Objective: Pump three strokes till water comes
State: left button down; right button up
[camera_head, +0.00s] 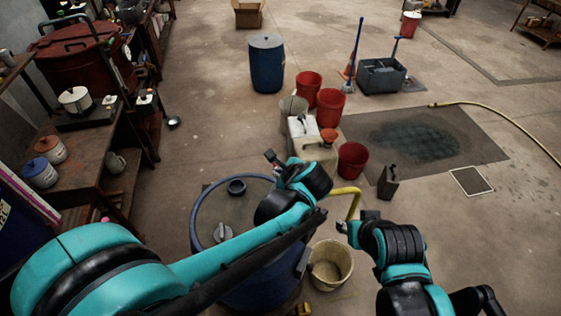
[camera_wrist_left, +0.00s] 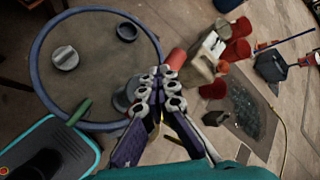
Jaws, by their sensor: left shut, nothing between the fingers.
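The blue drum (camera_head: 205,215) stands in front of me; its lid with a grey knob and a dark ring also shows in the wrist view (camera_wrist_left: 95,35). A red-ended pump handle (camera_head: 270,155) sticks up beside my left gripper (camera_head: 298,172); its red grip (camera_wrist_left: 176,58) is just beyond the fingertips in the wrist view. My left gripper is shut and empty, over the drum's right side. A yellow spout (camera_head: 350,200) hangs over a cream bucket (camera_head: 330,265) at the drum's right; no water shows. My right gripper (camera_head: 352,226) is near the spout; its jaws are unclear.
A white-beige jerrycan (camera_head: 315,155) and red buckets (camera_head: 353,160) stand behind the drum. A dark can (camera_head: 388,182) stands to their right. A workbench (camera_head: 85,160) lines the left. Floor at the right is mostly clear, with a yellow hose (camera_head: 500,112).

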pick_arm(q)
jog(key=shift+f+b, duration=0.9)
jog(key=shift+f, duration=0.2)
dwell(0.6)
jog(key=shift+r, duration=0.15)
jog(key=shift+d+r+p, duration=0.1)
jog(key=shift+r+p, duration=2.5)
jog(key=shift+r, duration=0.65)
notch_tip(320, 180, up, 6)
jog(key=p, duration=0.4)
jog(key=shift+p, duration=0.3)
